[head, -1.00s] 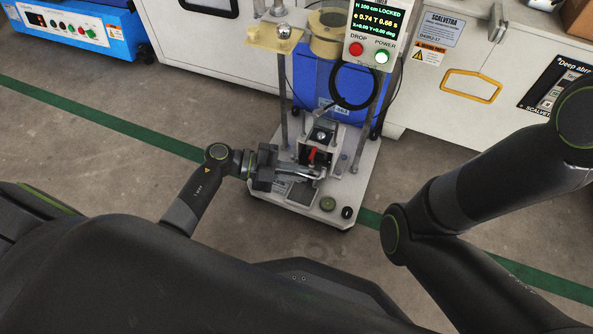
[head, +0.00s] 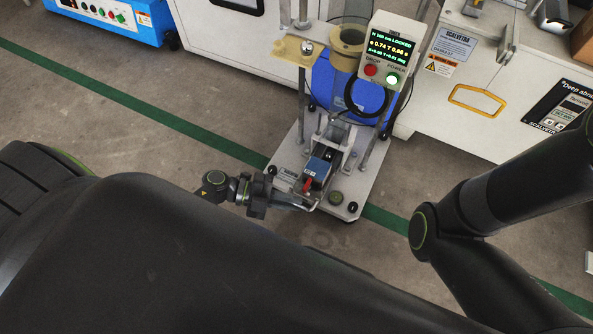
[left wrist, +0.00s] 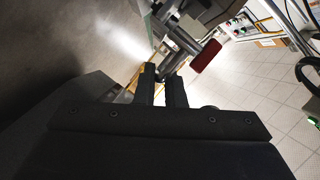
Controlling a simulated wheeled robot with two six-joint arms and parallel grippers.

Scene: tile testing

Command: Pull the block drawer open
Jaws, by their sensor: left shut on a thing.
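The drop tester (head: 377,185) stands on the floor with its drawer pulled out toward me, past the front of its base plate. A blue block (head: 318,168) shows on the drawer, with a small red lever (head: 308,185) beside it. My left gripper (head: 287,203) is shut on the drawer's metal bar handle (head: 310,208). In the left wrist view my gripper's dark fingertips (left wrist: 166,80) close around the metal bar (left wrist: 181,42), close to the red grip (left wrist: 207,56). My right gripper is out of view.
A control box (head: 388,58) with a lit display stands on the tester. White machine cabinets (head: 470,110) line the back, and a blue instrument (head: 112,15) is at the upper left. The floor left of the tester is clear, with a green stripe (head: 140,108).

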